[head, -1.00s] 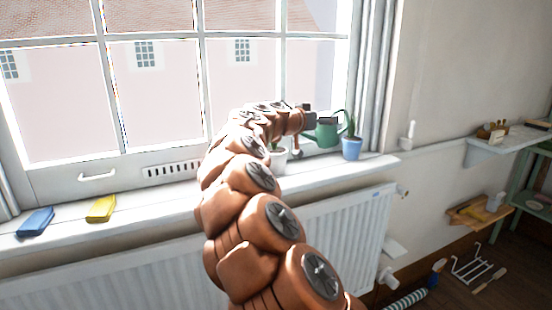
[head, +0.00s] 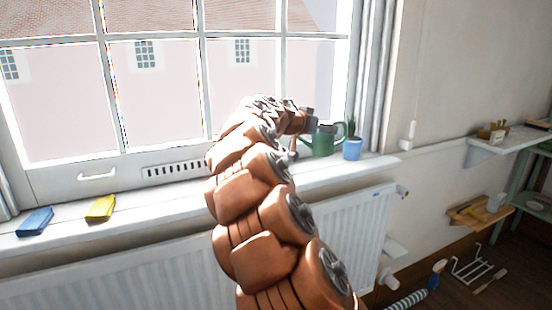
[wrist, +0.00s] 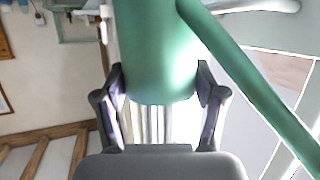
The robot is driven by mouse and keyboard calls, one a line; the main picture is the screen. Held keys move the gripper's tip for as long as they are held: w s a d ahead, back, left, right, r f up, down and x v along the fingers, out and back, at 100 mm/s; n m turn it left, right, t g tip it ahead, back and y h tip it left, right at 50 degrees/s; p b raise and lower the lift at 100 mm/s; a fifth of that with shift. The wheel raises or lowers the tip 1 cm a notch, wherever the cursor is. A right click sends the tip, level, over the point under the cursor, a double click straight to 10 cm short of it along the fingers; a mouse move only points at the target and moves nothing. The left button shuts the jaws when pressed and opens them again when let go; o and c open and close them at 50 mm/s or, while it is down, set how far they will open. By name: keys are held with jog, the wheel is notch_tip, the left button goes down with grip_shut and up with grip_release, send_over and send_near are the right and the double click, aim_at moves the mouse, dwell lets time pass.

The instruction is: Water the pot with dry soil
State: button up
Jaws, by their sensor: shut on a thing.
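A green watering can (head: 322,144) is at the right end of the windowsill, just left of the blue pot (head: 352,150) with a green plant (head: 350,128). My gripper (head: 312,125) is shut on the can, with my arm reaching over the sill. In the wrist view, the green can body (wrist: 155,55) is between my two fingers (wrist: 160,88), and its long spout (wrist: 255,85) runs down to the right. The soil in the blue pot cannot be made out. The space on the sill left of the can is hidden by my arm.
A yellow item (head: 101,209) and a blue item (head: 35,222) lie on the left of the windowsill (head: 150,200). The window is close behind. A radiator (head: 345,225) is below. A wall shelf (head: 505,145) stands off to the right.

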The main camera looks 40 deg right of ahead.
jog(key=shift+f+y, duration=0.3)
jog(key=shift+f, duration=0.15)
jog(key=shift+r, duration=0.15)
jog(key=shift+r+p, duration=0.85)
jog(key=shift+r, duration=1.55)
